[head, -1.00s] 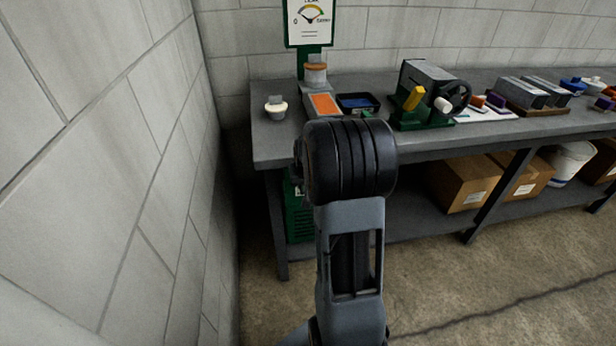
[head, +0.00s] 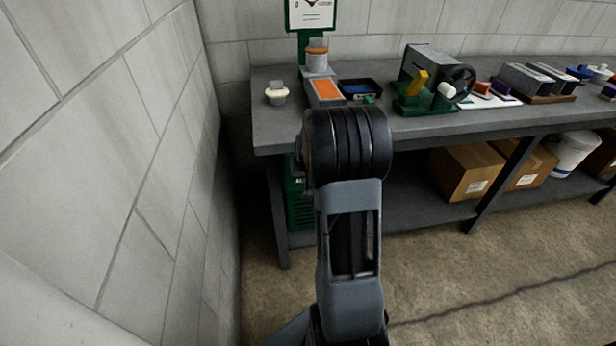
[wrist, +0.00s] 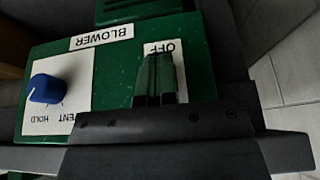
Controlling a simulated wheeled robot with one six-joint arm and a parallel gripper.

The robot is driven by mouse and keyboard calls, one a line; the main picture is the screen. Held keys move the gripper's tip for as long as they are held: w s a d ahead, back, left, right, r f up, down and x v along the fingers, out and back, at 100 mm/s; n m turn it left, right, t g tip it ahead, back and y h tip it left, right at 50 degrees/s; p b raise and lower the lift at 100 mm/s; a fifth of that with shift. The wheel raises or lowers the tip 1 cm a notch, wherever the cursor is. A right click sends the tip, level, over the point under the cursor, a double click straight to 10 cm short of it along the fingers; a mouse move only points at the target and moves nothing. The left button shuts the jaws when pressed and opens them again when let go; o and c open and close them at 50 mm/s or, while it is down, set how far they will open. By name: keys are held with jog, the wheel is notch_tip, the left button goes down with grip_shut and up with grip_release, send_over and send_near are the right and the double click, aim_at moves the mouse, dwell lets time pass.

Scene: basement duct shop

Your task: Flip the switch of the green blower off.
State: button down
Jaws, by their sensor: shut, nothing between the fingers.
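The green blower (head: 298,206) stands under the left end of the bench, partly hidden behind my arm. In the wrist view its green face (wrist: 115,70) fills the middle, upside down, with a BLOWER label (wrist: 101,37). A white plate marked OFF (wrist: 151,49) is on its right part. My gripper (wrist: 158,62) is shut and empty, its fingertips over this plate. The switch itself is hidden or cannot be told apart from the fingers; I cannot tell its position or whether I touch it. A blue knob (wrist: 44,88) sits on a white plate marked HOLD at the left.
A grey bench (head: 430,122) stands above the blower, carrying several tools. A block wall (head: 110,150) runs close along the left. Cardboard boxes (head: 466,172) and a white bucket (head: 572,153) sit on the lower shelf. The floor (head: 480,270) in front on the right is clear.

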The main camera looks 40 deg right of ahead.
jog(key=shift+s+a+f, duration=0.15)
jog(key=shift+s+f, duration=0.05)
jog(key=shift+f, duration=0.2)
jog(key=p+v, duration=0.4)
jog(key=v, duration=1.1)
jog(key=s+a+r+n+p, duration=0.1)
jog(key=s+a+r+p, duration=0.2)
jog(key=a, duration=0.3)
jog(key=s+a+r+n+y+p, duration=0.1)
jog(key=s+a+r+n+p, duration=0.1)
jog(key=a, duration=0.5)
jog(key=s+a+r+n+y+p, duration=0.1)
jog(key=s+a+r+n+p, duration=0.1)
jog(key=s+a+r+p, duration=0.2)
jog(key=s+a+r, duration=0.2)
jog(key=s, duration=0.1)
jog(key=shift+s+a+r+g+p, duration=0.15)
jog(key=shift+s+a+g+p, duration=0.05)
jog(key=shift+s+g+p, duration=0.1)
